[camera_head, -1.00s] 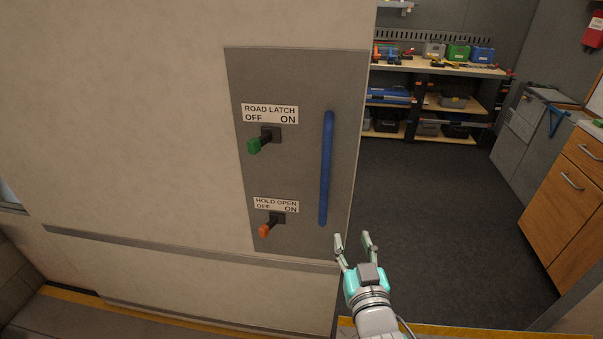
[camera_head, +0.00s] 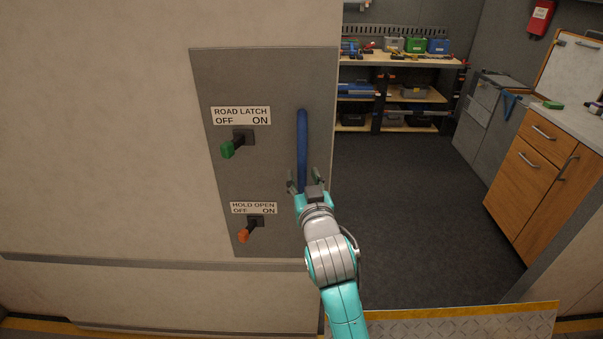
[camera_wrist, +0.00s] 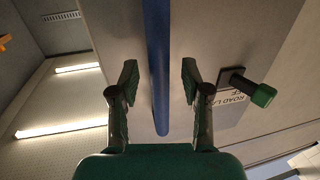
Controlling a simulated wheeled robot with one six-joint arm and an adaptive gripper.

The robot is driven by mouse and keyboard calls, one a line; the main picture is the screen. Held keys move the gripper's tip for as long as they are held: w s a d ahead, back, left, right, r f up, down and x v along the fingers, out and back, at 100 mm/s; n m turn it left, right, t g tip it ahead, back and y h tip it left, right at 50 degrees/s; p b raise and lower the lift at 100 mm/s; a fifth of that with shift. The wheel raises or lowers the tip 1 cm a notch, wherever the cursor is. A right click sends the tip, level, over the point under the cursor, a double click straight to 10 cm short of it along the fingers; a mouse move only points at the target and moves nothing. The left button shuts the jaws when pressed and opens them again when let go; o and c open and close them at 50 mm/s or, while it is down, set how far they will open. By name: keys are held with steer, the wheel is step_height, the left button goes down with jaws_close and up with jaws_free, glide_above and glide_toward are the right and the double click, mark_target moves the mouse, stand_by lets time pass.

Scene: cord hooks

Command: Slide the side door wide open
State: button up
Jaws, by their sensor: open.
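The side door (camera_head: 90,120) is a large cream panel with a grey plate (camera_head: 265,75) at its right edge, beside a wide doorway. A vertical blue handle (camera_head: 302,140) stands on that plate. My gripper (camera_head: 305,178) is open at the handle's lower half, which it partly hides. In the wrist view the blue handle (camera_wrist: 158,65) runs between the two open fingers (camera_wrist: 158,82), with a gap on each side. The green road latch lever (camera_head: 228,149) and the orange hold open lever (camera_head: 244,235) both point down and left, toward OFF.
Through the doorway lie a dark floor (camera_head: 400,210) and shelves (camera_head: 400,60) with toolboxes. A wooden cabinet (camera_head: 530,190) stands at the right. A metal step with a yellow edge (camera_head: 450,322) lies at the doorway's bottom.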

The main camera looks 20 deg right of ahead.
steer(key=shift+w+d, duration=0.15)
steer(key=shift+w, duration=1)
jaws_close()
steer(key=shift+w+a, duration=0.25)
steer(key=shift+a, duration=0.65)
steer(key=shift+w+a, duration=0.25)
steer(key=shift+a, duration=0.65)
jaws_free()
steer(key=shift+a, duration=0.15)
